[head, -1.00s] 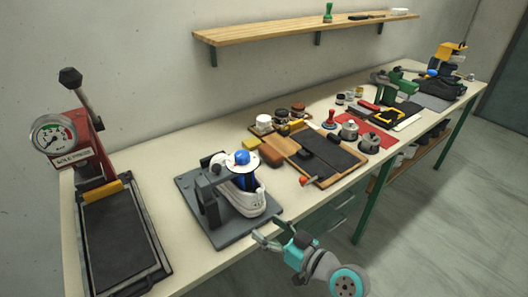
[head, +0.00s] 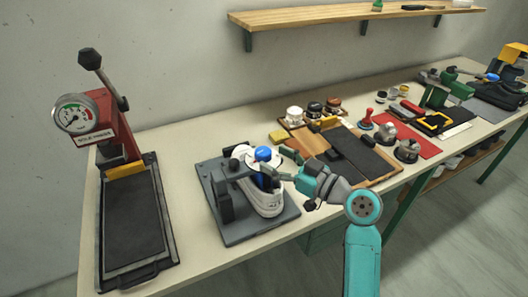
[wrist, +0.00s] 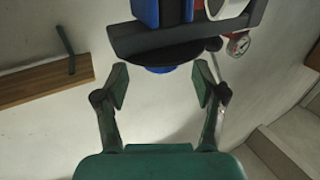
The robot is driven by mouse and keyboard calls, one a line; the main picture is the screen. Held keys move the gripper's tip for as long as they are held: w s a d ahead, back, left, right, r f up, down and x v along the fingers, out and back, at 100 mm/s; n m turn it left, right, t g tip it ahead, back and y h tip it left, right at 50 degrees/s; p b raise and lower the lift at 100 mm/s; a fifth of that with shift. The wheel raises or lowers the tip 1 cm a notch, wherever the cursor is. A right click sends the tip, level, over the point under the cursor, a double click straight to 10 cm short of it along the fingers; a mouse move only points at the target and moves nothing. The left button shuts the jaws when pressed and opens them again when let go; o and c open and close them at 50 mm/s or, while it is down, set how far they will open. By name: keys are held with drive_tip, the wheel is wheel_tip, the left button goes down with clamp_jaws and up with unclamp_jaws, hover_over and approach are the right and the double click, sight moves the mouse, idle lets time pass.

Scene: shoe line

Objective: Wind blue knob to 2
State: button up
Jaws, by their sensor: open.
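The blue knob (head: 263,153) sits on top of the dark grey clamp fixture (head: 225,205) on the bench in the head view. A white shoe (head: 265,203) is held in this fixture, with a blue part below the knob. My gripper (head: 278,164) is at the knob's right side, its fingers pointing left towards it. In the wrist view the scene appears upside down. There my gripper (wrist: 161,84) is open and empty, and a blue round cap (wrist: 160,70) under a dark disc shows between and beyond the fingertips. Marks on the knob cannot be read.
A red sole press (head: 110,125) with a gauge stands left. A yellow block (head: 278,137), a wooden tray (head: 385,180) and several jars lie right of the fixture. A shelf (head: 330,15) is on the wall above. Bare bench lies between press and fixture.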

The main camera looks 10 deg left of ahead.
sight(270, 156)
drive_tip(key=shift+x, duration=2.15)
drive_tip(key=c, duration=1.2)
drive_tip(key=shift+o, duration=0.2)
